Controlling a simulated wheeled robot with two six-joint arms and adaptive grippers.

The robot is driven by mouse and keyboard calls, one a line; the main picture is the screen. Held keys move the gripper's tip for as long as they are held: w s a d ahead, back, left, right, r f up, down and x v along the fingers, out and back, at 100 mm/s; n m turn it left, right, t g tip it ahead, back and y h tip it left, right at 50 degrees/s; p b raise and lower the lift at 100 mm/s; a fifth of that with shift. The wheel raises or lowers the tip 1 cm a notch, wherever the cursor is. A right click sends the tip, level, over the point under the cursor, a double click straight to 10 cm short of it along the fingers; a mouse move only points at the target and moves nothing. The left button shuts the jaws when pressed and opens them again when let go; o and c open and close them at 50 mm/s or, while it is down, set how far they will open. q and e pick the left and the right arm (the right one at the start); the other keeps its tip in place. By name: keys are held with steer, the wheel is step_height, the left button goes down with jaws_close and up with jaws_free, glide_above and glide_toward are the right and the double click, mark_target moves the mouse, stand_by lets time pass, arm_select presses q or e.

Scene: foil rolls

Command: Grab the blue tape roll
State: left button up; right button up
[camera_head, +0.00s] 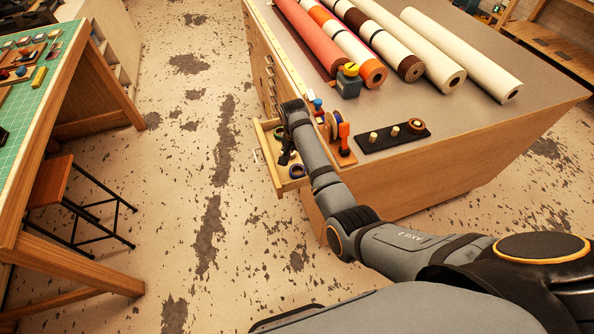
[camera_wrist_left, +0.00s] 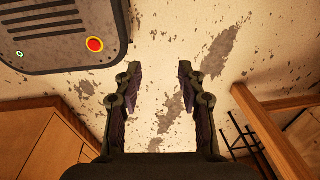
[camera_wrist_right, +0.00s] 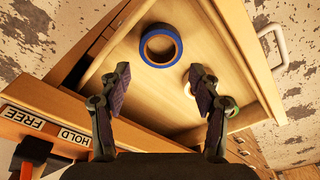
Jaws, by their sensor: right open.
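The blue tape roll (camera_wrist_right: 160,63) lies flat in the pulled-out wooden drawer (camera_wrist_right: 245,45), near one end of it. In the head view the blue tape roll (camera_head: 297,171) shows at the drawer's near end, close to my right gripper (camera_head: 287,157). My right gripper (camera_wrist_right: 160,70) is open and empty, pointing down over the drawer. In its wrist view the roll is ahead of and between the fingertips, apart from them. My left gripper (camera_wrist_left: 160,67) is open and empty above the floor, outside the head view.
A green roll (camera_wrist_right: 230,105) is partly hidden behind a right finger. The counter (camera_head: 455,165) beside the drawer holds long foil rolls (camera_head: 455,55), a dark peg board (camera_head: 392,139) and a red-handled tool (camera_head: 344,135). A workbench (camera_head: 80,75) and stool (camera_head: 52,180) stand left; floor between is clear.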

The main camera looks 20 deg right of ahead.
mark_target(297, 169)
steer(key=shift+s+a+f+p, duration=0.1)
steer(key=shift+s+f+p, duration=0.1)
steer(key=shift+f, duration=0.15)
steer(key=shift+s+a+f+p, duration=0.1)
steer(key=shift+f+p, duration=0.1)
steer(key=shift+f, duration=0.15)
steer(key=shift+s+a+f, duration=0.1)
steer(key=shift+f, duration=0.65)
steer(key=shift+w+f, duration=0.25)
steer(key=shift+f, duration=0.85)
steer(key=c, duration=0.9)
arm_select(q)
steer(key=shift+w+r, duration=0.6)
steer(key=shift+w, duration=0.35)
arm_select(e)
steer(key=shift+r, duration=0.1)
